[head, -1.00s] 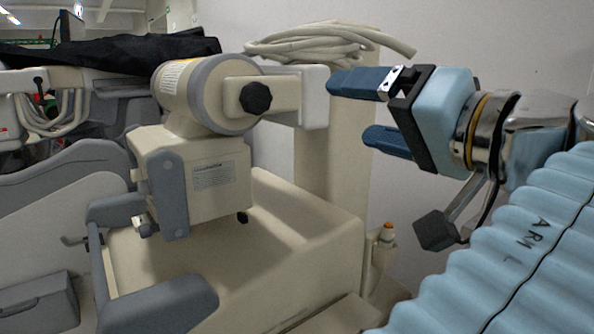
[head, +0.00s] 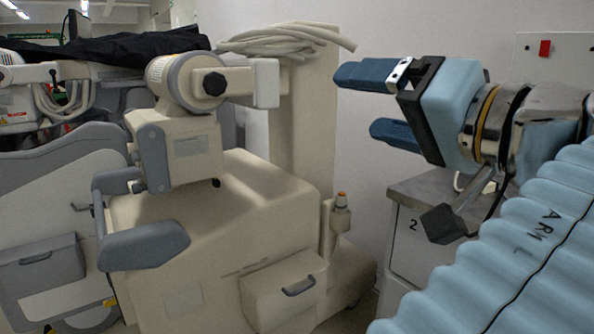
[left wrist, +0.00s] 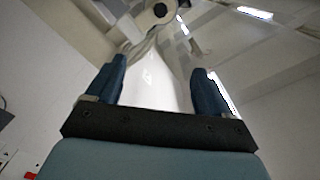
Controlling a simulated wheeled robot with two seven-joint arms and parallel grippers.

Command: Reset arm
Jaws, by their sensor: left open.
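My left gripper (head: 356,102), with two blue fingers on a light blue body, is at the upper right of the head view. It is open, with a clear gap between the fingers and nothing held. In the left wrist view, its fingers (left wrist: 160,66) stand apart, with pale equipment and ceiling behind them. My left arm (head: 500,270) wears a ribbed light blue sleeve marked "ARM L". My right gripper is in neither view.
A cream wheeled machine (head: 230,215) fills the middle left, with coiled cables (head: 270,38) on top. A grey-topped cabinet (head: 408,245) marked "2" stands below my gripper. A red switch (head: 545,48) is on the wall. A black cover (head: 110,50) lies at the back left.

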